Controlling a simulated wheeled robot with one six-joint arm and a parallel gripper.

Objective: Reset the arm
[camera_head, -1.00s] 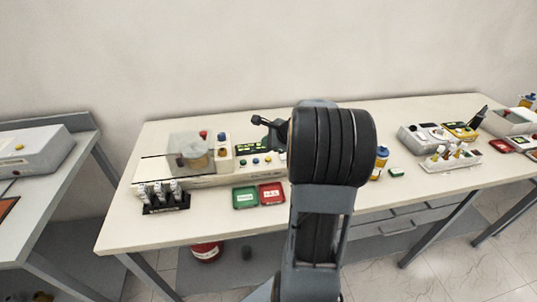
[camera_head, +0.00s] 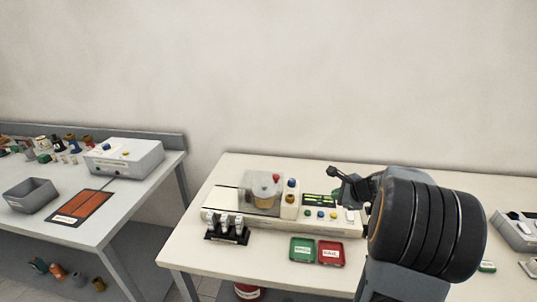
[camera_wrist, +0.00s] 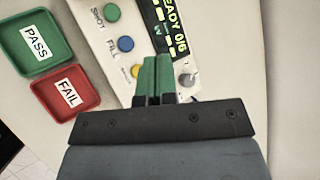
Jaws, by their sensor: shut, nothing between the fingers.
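My gripper (camera_wrist: 157,75) is shut and empty, its two green fingertips together in the wrist view. It hangs over the test machine's control panel (camera_wrist: 130,30), close to the display and the coloured buttons. In the head view my gripper (camera_head: 333,174) is a small dark shape left of my arm's large dark joint, above the right end of the machine (camera_head: 270,212). I cannot tell from these views how high it is above the panel.
A green PASS tray (camera_head: 302,250) and a red FAIL tray (camera_head: 331,253) lie in front of the machine. Another bench at left holds a grey bin (camera_head: 30,196) and a white device (camera_head: 124,158).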

